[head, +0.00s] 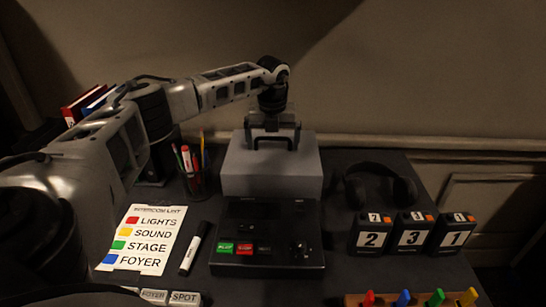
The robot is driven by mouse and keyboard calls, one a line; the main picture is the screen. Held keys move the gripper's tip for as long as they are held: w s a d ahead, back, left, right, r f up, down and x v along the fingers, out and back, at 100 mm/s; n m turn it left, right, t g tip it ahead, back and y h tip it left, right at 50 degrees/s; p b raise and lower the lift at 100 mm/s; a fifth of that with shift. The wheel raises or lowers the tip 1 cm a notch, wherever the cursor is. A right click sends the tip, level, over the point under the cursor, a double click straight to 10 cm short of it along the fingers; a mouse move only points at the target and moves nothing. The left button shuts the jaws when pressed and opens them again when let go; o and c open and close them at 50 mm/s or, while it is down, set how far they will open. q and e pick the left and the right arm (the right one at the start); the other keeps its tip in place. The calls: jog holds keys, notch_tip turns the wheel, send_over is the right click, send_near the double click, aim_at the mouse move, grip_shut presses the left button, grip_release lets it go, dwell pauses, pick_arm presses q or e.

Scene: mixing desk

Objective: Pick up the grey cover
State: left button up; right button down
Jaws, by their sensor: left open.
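The grey cover (271,170) is a box shape with a dark handle on top. It stands at the back of the desk, behind the black mixing console (267,238). My left gripper (272,140) comes in from the left and points down over the cover's top, at the handle. It is open. Its fingers are small and dark here, so I cannot tell whether they touch the handle. What lies under the cover is hidden. My right gripper is not in view.
A pen cup (195,180), a list card (146,239) and a marker (195,248) lie left of the console. Headphones (380,185) and three number blocks (410,233) stand to the right. A wooden strip with coloured pegs (412,300) is at the front right. The wall is close behind.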

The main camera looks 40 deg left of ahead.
pick_arm(q)
jog(key=shift+c, duration=0.3)
jog(key=c, duration=1.1)
jog(key=shift+r, duration=0.1)
